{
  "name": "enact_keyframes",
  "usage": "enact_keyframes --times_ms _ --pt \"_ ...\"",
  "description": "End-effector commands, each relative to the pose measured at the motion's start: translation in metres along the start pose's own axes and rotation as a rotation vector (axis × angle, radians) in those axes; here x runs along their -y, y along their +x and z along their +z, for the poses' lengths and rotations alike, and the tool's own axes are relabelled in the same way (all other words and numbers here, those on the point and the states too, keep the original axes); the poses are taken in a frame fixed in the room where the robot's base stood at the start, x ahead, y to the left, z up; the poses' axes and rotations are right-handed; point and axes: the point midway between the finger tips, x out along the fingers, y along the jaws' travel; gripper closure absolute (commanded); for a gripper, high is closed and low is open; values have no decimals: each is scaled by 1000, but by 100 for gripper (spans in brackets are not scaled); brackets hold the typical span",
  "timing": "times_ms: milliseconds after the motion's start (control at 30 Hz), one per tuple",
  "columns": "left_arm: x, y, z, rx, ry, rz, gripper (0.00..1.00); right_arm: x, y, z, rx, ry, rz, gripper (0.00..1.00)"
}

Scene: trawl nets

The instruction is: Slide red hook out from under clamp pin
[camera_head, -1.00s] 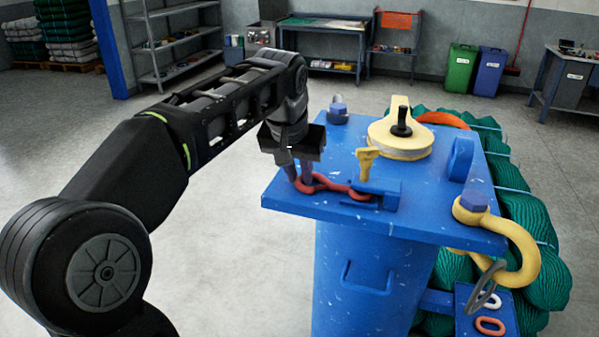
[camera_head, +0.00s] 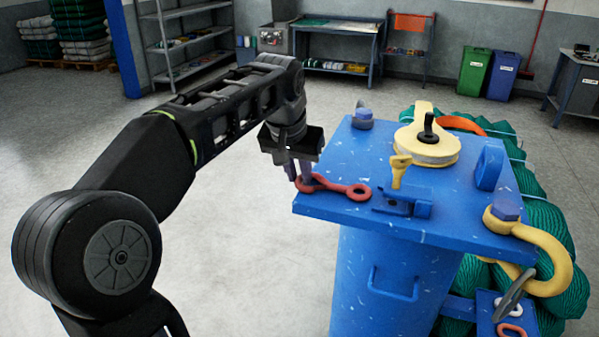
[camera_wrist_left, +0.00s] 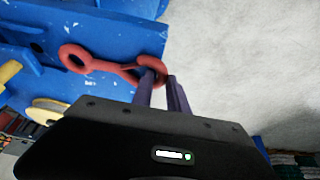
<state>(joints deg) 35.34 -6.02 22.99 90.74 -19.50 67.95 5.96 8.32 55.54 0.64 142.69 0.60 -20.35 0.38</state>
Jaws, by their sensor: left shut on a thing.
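My left gripper (camera_head: 303,178) is shut on the hook's left ring, which reaches the table's edge. The left wrist view shows the hook (camera_wrist_left: 105,65) with my gripper fingers (camera_wrist_left: 161,90) at its near ring; its far ring is free. The yellow clamp pin (camera_head: 399,168) stands upright in the blue clamp block (camera_head: 405,202). The hook's right ring lies left of the block, with a small gap between them. My right gripper is not in view.
A yellow pulley (camera_head: 427,140) with a black knob sits behind the pin. A blue lug (camera_head: 489,165) stands to the right. A yellow shackle (camera_head: 545,245) hangs at the right corner. Green nets are bundled behind the table. Open floor lies left.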

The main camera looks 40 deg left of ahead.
Motion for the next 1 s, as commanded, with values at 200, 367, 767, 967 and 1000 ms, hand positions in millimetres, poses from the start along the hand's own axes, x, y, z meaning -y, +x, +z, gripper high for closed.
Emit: enact_keyframes --times_ms 200,367,767,967,1000 --pt "0 0 0 -1 0 0 79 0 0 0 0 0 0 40" --pt "0 0 0 -1 0 0 66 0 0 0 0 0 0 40" --pt "0 0 0 0 0 0 55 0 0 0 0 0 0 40" --pt "0 -12 0 -2 0 0 55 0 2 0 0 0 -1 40" --pt "0 -16 -1 -3 0 0 55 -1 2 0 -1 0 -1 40"
